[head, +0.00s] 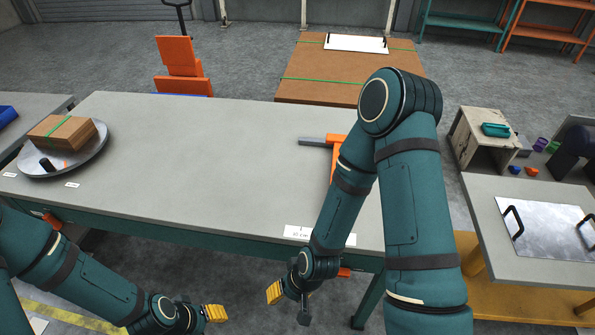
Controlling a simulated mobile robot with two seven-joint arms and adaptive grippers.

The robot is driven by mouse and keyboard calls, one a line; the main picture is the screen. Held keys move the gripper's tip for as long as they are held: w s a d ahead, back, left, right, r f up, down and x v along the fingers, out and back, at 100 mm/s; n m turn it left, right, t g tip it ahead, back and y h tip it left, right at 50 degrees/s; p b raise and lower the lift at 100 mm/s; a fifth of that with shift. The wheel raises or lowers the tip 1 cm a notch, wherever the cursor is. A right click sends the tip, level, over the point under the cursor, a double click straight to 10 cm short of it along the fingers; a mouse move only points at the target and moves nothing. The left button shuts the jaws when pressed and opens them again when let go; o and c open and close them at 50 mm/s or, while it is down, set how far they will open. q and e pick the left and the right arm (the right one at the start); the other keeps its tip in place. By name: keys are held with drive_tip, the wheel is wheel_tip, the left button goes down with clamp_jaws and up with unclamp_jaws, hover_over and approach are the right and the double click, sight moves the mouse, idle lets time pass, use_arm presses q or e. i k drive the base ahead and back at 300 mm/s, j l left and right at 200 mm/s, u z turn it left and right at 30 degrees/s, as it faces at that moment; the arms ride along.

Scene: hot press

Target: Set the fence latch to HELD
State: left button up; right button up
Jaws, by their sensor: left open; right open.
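An orange fence-like piece (335,140) stands on the workbench, mostly hidden behind my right arm. A grey bar (313,141) sticks out from it to the left. I cannot make out a separate latch or read a HELD mark. My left gripper (212,313) is open and empty at the bottom of the head view, in front of the bench. My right gripper (276,292) is open and empty, below the bench's front edge. Both are well apart from the orange piece. A small orange part (345,271) shows beside my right wrist, partly hidden.
The grey workbench (200,150) is largely clear, with a white label (302,233) at its front edge. A round plate (95,152) with a cardboard box (62,132) sits at left. A side table (485,200) with a handled metal plate (550,228) stands at right.

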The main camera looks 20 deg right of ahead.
sight(345, 273)
drive_tip(key=k+l+z, duration=0.1)
drive_tip(key=z, duration=0.9)
drive_tip(key=k+j, duration=0.15)
drive_tip(key=j, duration=0.3)
drive_tip(key=k+j, duration=0.1)
drive_tip(key=j, duration=0.3)
drive_tip(key=z, duration=0.05)
